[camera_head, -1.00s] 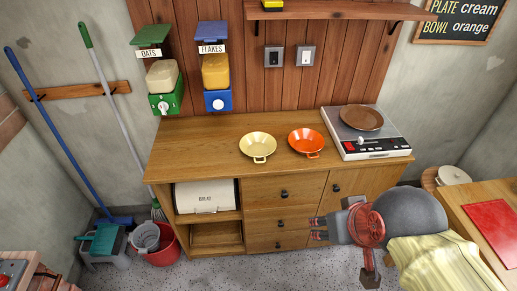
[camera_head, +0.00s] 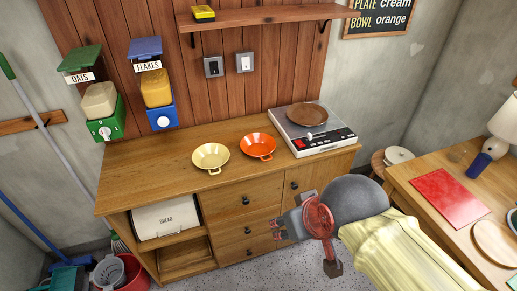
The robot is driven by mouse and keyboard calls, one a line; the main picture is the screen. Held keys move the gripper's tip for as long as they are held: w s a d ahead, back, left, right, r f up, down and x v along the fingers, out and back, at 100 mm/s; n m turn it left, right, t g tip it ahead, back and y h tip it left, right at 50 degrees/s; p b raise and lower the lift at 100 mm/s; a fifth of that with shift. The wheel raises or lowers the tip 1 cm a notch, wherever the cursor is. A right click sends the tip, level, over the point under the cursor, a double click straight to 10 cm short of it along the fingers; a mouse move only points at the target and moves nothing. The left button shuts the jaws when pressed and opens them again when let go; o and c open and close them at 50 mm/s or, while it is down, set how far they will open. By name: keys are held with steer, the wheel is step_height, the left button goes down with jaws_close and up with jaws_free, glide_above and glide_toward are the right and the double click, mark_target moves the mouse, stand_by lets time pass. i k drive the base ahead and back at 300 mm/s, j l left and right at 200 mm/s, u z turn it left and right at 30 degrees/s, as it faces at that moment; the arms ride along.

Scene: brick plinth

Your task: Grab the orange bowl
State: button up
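The orange bowl (camera_head: 258,146) sits upright on the wooden cabinet top, with a small handle at its front edge. A cream bowl (camera_head: 211,157) stands just left of it, close beside it. My gripper (camera_head: 277,230) is in front of the cabinet drawers, lower in the picture than the orange bowl and apart from it.
A hotplate (camera_head: 314,138) with a brown plate (camera_head: 307,114) stands right of the orange bowl. Oats (camera_head: 99,101) and flakes (camera_head: 156,88) dispensers hang at the back left. A table with a red mat (camera_head: 449,198) is at the right. The cabinet top's left part is clear.

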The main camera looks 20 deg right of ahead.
mark_target(257, 145)
steer(key=i+j+z, duration=0.1)
steer(key=z, duration=0.3)
steer(key=j+z, duration=0.25)
steer(key=z, duration=0.15)
steer(key=j+z, duration=0.45)
steer(key=j, duration=2)
